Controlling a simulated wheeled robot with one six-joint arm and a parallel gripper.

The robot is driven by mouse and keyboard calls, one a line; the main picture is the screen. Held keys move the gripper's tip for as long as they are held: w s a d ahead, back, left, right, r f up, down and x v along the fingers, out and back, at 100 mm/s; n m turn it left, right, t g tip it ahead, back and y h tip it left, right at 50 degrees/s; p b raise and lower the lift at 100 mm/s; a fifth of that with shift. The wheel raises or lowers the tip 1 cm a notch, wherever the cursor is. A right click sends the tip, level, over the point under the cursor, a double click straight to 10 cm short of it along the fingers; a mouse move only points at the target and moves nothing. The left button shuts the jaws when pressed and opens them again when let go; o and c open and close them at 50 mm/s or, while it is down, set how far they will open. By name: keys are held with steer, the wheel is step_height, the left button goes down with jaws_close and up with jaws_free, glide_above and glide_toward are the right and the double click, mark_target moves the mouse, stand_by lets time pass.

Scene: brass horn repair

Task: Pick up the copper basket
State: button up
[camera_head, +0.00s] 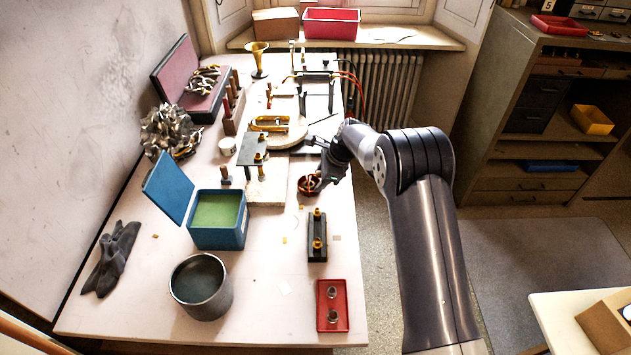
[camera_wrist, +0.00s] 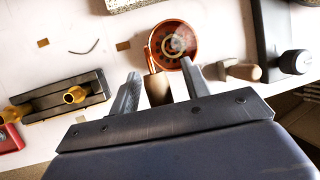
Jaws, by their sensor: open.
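The copper basket (camera_head: 309,186) is a small round reddish-brown bowl on the white table, near its right edge. In the wrist view it (camera_wrist: 173,45) lies just past my fingertips, with a coil or ring shape inside it. A wooden handle (camera_wrist: 158,88) runs from its near side back between my fingers. My gripper (camera_wrist: 160,85) is open, one finger on each side of the handle. I cannot tell whether either finger touches the basket. In the head view my gripper (camera_head: 322,176) is dark and partly hides the basket.
A black block with brass knobs (camera_head: 317,236) stands in front of the basket. A red tray (camera_head: 333,305), a blue open tin (camera_head: 218,219) and a grey pot (camera_head: 201,286) are nearby. A tool with a wooden handle (camera_wrist: 243,71) lies right of the basket in the wrist view.

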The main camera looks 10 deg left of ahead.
steer(key=shift+c, duration=0.4)
steer(key=c, duration=0.9)
jaws_close()
